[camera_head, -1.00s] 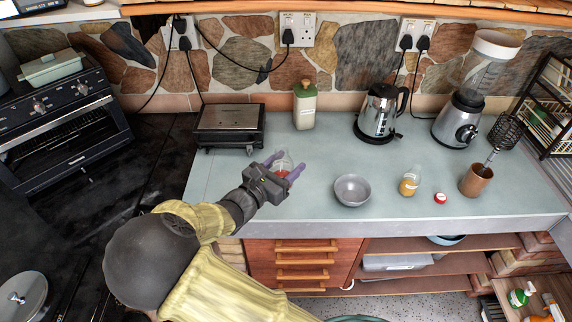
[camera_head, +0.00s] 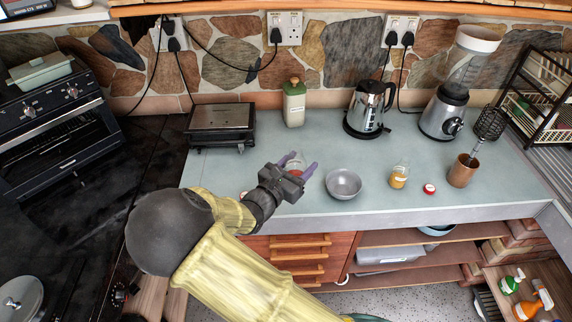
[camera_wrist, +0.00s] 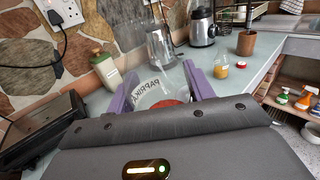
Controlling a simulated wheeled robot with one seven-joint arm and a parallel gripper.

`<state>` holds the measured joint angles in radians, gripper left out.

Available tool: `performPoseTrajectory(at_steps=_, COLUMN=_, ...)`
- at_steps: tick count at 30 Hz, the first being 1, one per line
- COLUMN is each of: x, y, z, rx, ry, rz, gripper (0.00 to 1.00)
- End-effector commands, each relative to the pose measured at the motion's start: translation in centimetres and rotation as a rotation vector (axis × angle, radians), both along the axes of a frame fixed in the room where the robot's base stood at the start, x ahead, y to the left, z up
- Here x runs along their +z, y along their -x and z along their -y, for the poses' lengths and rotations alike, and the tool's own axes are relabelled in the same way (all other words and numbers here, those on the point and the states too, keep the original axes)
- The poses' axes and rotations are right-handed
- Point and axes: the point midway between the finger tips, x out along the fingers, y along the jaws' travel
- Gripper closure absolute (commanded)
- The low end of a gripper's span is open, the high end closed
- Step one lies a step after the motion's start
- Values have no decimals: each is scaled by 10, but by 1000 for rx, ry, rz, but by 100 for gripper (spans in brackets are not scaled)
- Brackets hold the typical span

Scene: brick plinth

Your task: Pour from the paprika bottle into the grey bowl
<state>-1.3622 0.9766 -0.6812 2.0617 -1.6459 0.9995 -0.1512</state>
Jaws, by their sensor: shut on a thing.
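The paprika bottle (camera_head: 296,166) is a small clear jar with red contents, held between the purple fingers of my gripper (camera_head: 298,163). In the wrist view the bottle (camera_wrist: 158,92) shows a white PAPRIKA label and red powder near my palm. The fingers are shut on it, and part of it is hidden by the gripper. The grey bowl (camera_head: 343,184) stands on the counter just right of my gripper, with a gap between them. No powder can be made out in it.
Right of the bowl stand a yellow spice jar (camera_head: 399,177), a red cap (camera_head: 429,189) and a copper cup (camera_head: 462,172) with a whisk. A black-sided grill (camera_head: 221,123) is at left.

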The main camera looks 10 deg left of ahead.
Motion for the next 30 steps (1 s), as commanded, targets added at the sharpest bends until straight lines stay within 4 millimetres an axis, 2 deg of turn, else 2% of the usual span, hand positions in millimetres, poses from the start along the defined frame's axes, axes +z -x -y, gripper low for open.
performPoseTrajectory(at_steps=1, x=-3, y=-5, z=11, rx=0, ry=4, rz=-2, gripper=73)
performPoseTrajectory(at_steps=6, x=-17, y=-18, z=39, rx=35, ry=5, rz=-4, gripper=73)
performPoseTrajectory(at_steps=15, x=-46, y=-35, z=83, rx=132, ry=7, rz=-4, gripper=73)
performPoseTrajectory(at_steps=30, x=-113, y=-41, z=153, rx=322, ry=5, rz=-5, gripper=73)
